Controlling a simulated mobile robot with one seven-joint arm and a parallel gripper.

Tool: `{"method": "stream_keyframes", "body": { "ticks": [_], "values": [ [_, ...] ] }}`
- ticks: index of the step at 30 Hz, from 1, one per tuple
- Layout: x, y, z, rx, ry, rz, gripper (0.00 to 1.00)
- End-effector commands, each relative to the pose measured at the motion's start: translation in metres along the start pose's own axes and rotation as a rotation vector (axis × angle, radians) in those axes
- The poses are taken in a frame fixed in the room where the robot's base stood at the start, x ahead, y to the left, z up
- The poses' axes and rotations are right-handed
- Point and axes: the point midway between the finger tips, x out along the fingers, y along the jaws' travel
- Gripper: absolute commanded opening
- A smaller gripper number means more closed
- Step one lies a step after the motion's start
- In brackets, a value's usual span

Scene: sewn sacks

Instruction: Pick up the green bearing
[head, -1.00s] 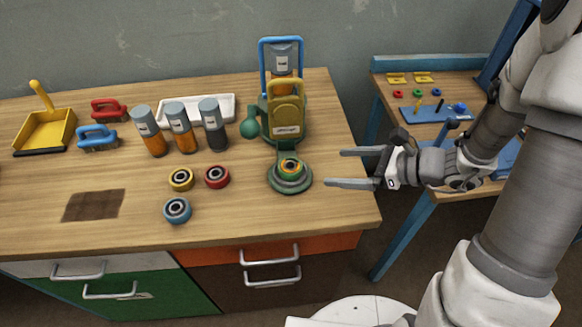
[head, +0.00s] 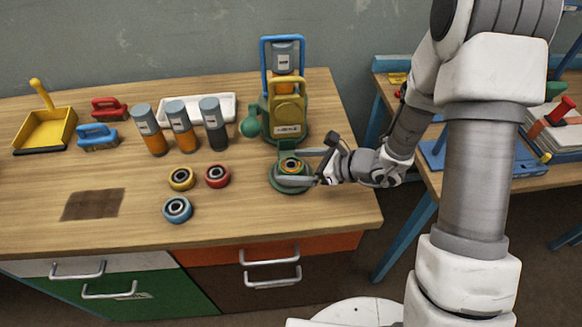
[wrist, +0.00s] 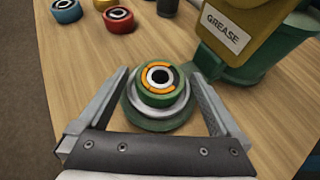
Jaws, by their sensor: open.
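The green bearing (head: 292,166) has an orange ring and a dark centre. It sits on the round green base of the grease dispenser (head: 287,112), at the right of the table. In the wrist view the bearing (wrist: 160,82) lies between the two fingers of my gripper (wrist: 162,92). My gripper (head: 293,168) is open, one finger on each side of the bearing. In the wrist view a gap shows on both sides, so the fingers look apart from it. In the head view the fingers partly cover the bearing and its base.
A yellow bearing (head: 181,178), a red bearing (head: 217,175) and a blue bearing (head: 177,209) stand to the left. The grease dispenser's yellow body (wrist: 243,30) rises close to the right finger. Several cylinders, including one (head: 213,123), stand behind. The table's front is mostly clear.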

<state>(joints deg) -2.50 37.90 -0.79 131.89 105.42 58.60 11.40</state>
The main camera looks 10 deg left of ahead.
Motion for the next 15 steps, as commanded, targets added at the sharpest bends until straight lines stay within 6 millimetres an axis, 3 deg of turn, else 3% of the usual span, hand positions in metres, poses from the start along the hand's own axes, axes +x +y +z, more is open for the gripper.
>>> {"method": "stream_keyframes", "body": {
  "ticks": [6,15],
  "values": [
    [0.0005,-0.0002,0.0001,0.0,0.0,0.0,1.0],
    [0.0002,-0.0001,0.0001,0.0,0.0,0.0,0.46]
  ]
}}
